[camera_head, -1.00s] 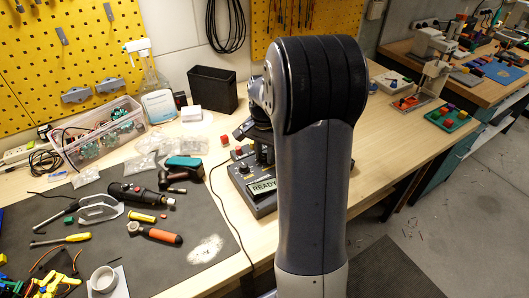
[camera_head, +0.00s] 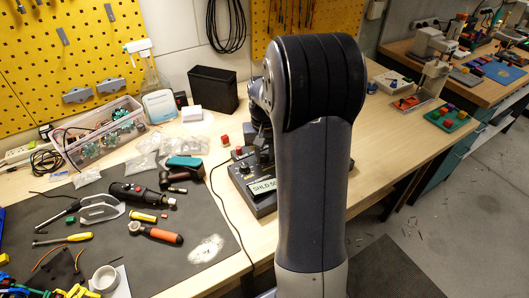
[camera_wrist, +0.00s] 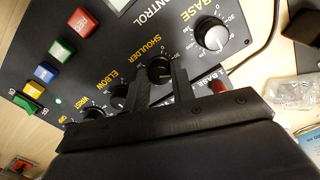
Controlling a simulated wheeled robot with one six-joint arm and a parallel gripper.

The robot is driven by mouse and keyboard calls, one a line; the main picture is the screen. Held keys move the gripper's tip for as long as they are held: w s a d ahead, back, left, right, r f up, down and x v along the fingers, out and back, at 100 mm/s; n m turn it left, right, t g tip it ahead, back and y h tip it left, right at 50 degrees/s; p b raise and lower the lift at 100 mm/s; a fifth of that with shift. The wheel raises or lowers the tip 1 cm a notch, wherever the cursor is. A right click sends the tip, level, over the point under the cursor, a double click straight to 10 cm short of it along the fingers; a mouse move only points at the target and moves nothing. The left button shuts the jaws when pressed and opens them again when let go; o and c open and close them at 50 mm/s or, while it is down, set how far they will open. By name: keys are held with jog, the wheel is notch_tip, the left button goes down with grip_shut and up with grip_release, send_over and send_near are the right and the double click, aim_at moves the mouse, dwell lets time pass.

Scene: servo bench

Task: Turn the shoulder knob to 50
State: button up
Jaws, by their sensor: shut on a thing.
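The control box (camera_head: 262,206) stands on the bench, partly hidden behind my arm in the head view. Its display (camera_head: 265,187) seems to read "SHLD 50"; the last digits are small. In the wrist view the black shoulder knob (camera_wrist: 159,69) sits on the dark panel (camera_wrist: 100,45), beside the printed word SHOULDER. My gripper (camera_wrist: 160,74) has one finger on each side of this knob and is shut on it. The knob's exact pointer angle is hard to read between the fingers. In the head view the fingers are hidden.
The base knob (camera_wrist: 213,34) and elbow knob (camera_wrist: 119,88) flank the shoulder knob. Red (camera_wrist: 58,47), blue (camera_wrist: 44,72), yellow and green buttons line the panel. A dark mat (camera_head: 150,235) with tools lies left of the box. A black bin (camera_head: 213,90) stands behind.

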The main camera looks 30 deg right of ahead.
aim_at(265, 156)
dwell(0.4)
jog(key=o, duration=1)
jog(key=shift+r, duration=0.1)
notch_tip(265, 156, up, 11)
jog(key=shift+f, duration=0.25)
notch_tip(265, 156, down, 11)
jog(key=shift+r, duration=0.15)
dwell(0.4)
